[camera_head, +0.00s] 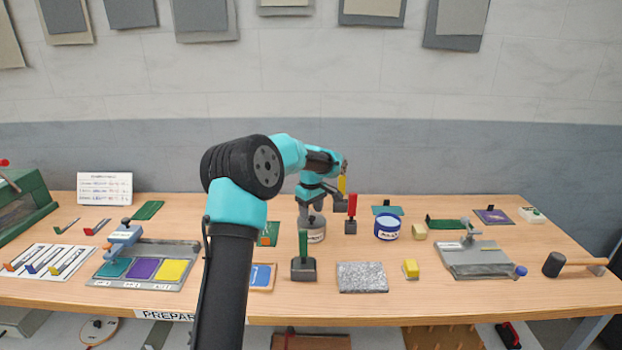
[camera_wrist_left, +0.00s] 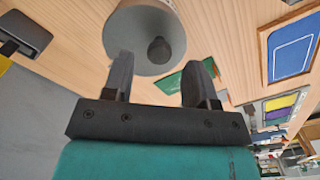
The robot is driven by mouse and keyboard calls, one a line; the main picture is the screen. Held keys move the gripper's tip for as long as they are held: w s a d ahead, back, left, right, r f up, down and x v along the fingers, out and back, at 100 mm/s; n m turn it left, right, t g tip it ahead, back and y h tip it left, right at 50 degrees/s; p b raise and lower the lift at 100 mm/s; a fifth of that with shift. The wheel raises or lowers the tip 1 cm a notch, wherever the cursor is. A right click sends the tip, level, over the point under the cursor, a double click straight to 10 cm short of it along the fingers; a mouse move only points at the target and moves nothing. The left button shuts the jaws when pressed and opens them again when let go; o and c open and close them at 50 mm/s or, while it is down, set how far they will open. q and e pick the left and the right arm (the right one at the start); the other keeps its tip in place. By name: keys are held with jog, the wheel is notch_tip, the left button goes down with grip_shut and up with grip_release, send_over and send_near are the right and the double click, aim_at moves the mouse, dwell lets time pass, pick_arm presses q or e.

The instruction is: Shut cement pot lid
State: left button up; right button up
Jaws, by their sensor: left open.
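I cannot tell whether the lid sits fully down. My left gripper (camera_head: 322,206) points down just over the lid. In the left wrist view its open, empty fingers (camera_wrist_left: 160,70) are spread on either side of the knob.
A blue pot (camera_head: 387,229) and a red-handled tool (camera_head: 351,214) stand to the right. A colour-pad tray (camera_head: 185,287) is at left, a grey press plate (camera_head: 480,259) at right.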

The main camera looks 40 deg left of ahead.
aim_at(311, 217)
pick_arm(q)
notch_tip(311, 217, up, 15)
jog(key=shift+r, duration=0.15)
dwell(0.5)
